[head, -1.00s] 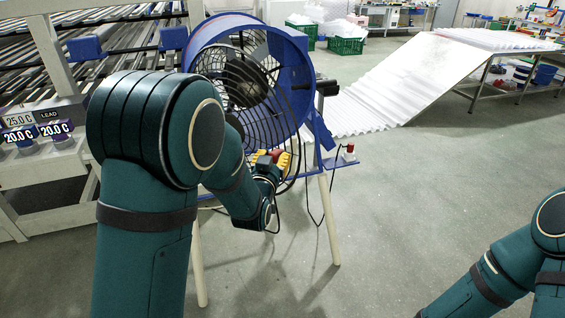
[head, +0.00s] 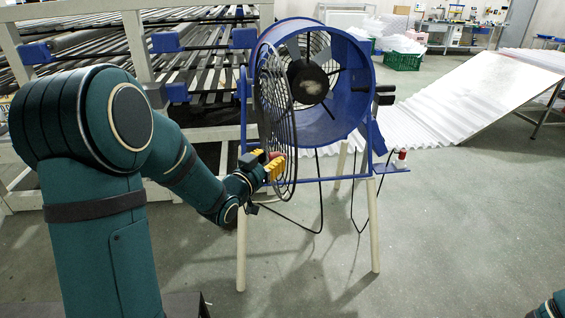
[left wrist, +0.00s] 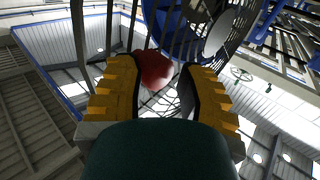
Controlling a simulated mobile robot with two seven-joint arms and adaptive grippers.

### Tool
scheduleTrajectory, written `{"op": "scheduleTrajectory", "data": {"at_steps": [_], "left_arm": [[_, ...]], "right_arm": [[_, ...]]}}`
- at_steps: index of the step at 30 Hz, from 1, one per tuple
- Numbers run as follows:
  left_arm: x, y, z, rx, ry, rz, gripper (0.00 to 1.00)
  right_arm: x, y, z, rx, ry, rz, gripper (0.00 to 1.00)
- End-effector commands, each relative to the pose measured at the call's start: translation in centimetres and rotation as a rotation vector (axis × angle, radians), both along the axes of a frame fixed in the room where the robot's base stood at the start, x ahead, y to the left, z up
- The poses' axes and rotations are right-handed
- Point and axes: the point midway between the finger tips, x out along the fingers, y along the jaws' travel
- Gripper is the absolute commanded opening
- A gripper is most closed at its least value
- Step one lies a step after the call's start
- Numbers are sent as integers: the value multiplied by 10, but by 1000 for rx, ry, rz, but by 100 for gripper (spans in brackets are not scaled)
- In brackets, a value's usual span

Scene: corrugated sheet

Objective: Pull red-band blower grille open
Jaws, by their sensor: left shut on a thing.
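The blower is a blue drum (head: 335,110) on a stand with pale legs. Its round black wire grille (head: 273,95) stands swung out from the drum's front at the left, seen at a slant, with a gap between it and the drum. My left gripper (head: 273,166), with yellow fingers, is at the grille's lower edge. In the left wrist view my left gripper (left wrist: 155,88) is shut on the red band (left wrist: 153,68), which shows between the fingers, with grille wires behind. Only a bit of my right arm shows at the bottom right; its gripper is out of view.
A small red-and-white part (head: 401,156) sits on the blue bracket right of the drum. Black cables hang below the blower. A roller rack (head: 100,85) stands behind at left. A corrugated sheet (head: 470,95) slopes at right. The floor in front is clear.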

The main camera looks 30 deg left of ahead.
Motion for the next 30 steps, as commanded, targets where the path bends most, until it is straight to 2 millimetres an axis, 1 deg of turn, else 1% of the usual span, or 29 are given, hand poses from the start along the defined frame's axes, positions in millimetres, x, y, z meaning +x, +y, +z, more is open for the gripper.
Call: {"op": "scheduleTrajectory", "data": {"at_steps": [1,3,9,18,19,20,30], "left_arm": [[1,15,6,2,-15,28,0],[0,17,5,3,-14,27,0],[-1,20,5,3,-12,26,2],[-1,19,4,4,-10,25,2],[-1,19,4,4,-10,24,58],[-1,19,5,4,-11,23,66],[0,14,3,3,-8,13,66]], "right_arm": [[0,0,0,0,-1,0,47],[0,0,0,0,-1,0,47],[0,0,-1,0,-1,0,47],[0,0,-1,0,-1,0,47],[0,0,-1,0,-1,0,47],[0,0,-1,0,0,0,47],[0,0,-1,0,0,0,47]]}}
